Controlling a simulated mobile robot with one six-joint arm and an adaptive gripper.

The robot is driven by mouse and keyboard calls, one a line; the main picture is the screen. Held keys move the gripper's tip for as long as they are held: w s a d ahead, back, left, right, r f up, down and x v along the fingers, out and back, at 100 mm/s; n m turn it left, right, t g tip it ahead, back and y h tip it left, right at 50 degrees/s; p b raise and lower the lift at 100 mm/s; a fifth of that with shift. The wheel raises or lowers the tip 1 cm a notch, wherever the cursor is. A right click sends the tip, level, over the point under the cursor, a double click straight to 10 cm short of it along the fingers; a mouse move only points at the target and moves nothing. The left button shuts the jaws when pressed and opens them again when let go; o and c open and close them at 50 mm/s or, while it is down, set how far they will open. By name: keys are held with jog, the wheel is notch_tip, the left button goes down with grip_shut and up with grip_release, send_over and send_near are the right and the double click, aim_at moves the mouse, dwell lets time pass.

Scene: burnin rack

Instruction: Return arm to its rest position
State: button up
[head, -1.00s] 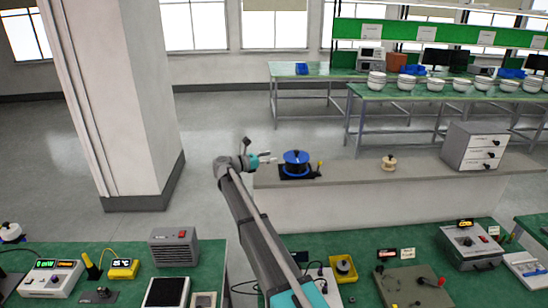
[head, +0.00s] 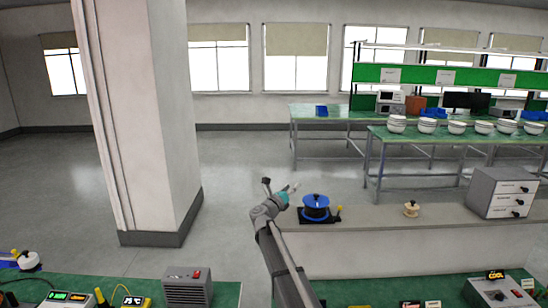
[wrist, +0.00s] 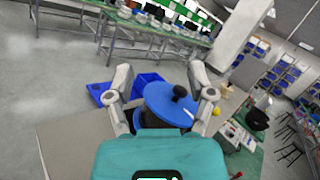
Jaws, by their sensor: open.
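My gripper (head: 289,191) is at the end of my raised arm, above the left end of the grey counter in the head view. It is open and looks empty. In the wrist view its two fingers (wrist: 160,80) stand wide apart. A blue round pot-like object with a black knob (head: 316,205) sits on a black base just right of my gripper. It also shows in the wrist view (wrist: 170,100), seen between and beyond the fingers; whether it touches them cannot be told there. In the head view a small gap shows between them.
The grey counter (head: 370,225) also bears a small cream spool (head: 411,208) and a grey drawer unit (head: 502,192). A white pillar (head: 150,130) stands left of my arm. Green benches with instruments (head: 187,287) lie in front. Open floor (head: 240,170) lies behind the counter.

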jog(key=s+a+f+n+g+y, duration=0.15)
jog(key=s+f+n+y, duration=0.35)
jog(key=n, duration=0.5)
jog(key=s+f+n+g+y, duration=0.2)
jog(key=s+f+n+y, duration=0.25)
jog(key=n+y, duration=0.4)
jog(key=s+a+f+n+g+y, duration=0.1)
jog(key=s+f+n+y, duration=0.4)
jog(key=n, duration=0.7)
jog(key=s+d+f+n+g+h, duration=0.2)
jog(key=s+d+f+n+g, duration=0.15)
jog(key=s, duration=0.55)
jog(key=s+d+f+n+g+h, duration=0.2)
jog(key=s+d+g, duration=0.25)
jog(key=s, duration=0.45)
jog(key=s+d+f+n+g+h, duration=0.25)
jog(key=s+d, duration=0.25)
jog(key=s, duration=0.4)
notch_tip(320, 180, down, 12)
jog(key=s+g+b, duration=0.1)
jog(key=s+b, duration=0.1)
jog(key=b, duration=0.9)
jog(key=shift+r+y, duration=0.15)
jog(key=shift+y, duration=0.25)
jog(key=shift+a, duration=0.1)
